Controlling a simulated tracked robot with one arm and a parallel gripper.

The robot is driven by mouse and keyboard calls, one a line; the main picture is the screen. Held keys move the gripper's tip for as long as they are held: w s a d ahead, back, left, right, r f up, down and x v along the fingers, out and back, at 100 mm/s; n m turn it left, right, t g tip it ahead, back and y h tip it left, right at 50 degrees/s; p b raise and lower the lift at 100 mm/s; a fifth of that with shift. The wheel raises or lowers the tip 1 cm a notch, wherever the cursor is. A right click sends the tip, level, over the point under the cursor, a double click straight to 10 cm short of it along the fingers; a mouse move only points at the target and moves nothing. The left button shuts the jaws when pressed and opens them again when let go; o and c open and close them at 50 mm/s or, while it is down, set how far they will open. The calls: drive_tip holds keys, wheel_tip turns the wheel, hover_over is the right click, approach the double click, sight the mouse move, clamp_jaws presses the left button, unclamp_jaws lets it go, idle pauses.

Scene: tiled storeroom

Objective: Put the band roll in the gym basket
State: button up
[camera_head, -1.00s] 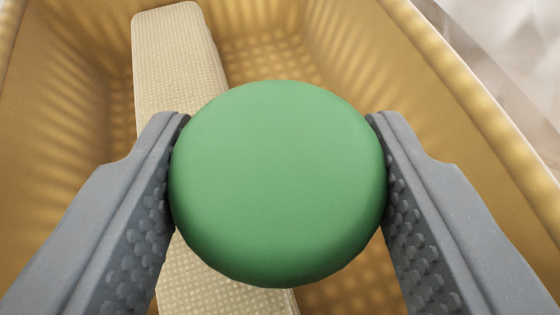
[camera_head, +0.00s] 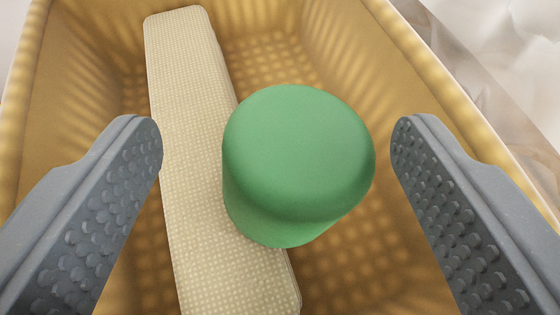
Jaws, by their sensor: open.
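The green band roll (camera_head: 298,150) is a short round cylinder, seen from above and slightly tilted. It is inside the outline of the tan gym basket (camera_head: 415,65), over or against a long cream textured block (camera_head: 190,130). I cannot tell exactly what it touches beneath. My gripper (camera_head: 276,140) is open, with one grey studded finger on each side of the roll and a gap on both sides. The roll is nearer the right finger. The roll hides part of the block and the basket floor.
The cream block lies lengthwise in the basket, left of the middle. The basket's walls rise left, right and at the far end. Bare basket floor shows right of the block. A pale marbled surface (camera_head: 510,50) lies outside at upper right.

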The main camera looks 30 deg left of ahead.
drive_tip(key=p+v, duration=0.1)
drive_tip(key=v, duration=0.9)
drive_tip(key=shift+p, duration=0.35)
drive_tip(key=shift+r, duration=0.1)
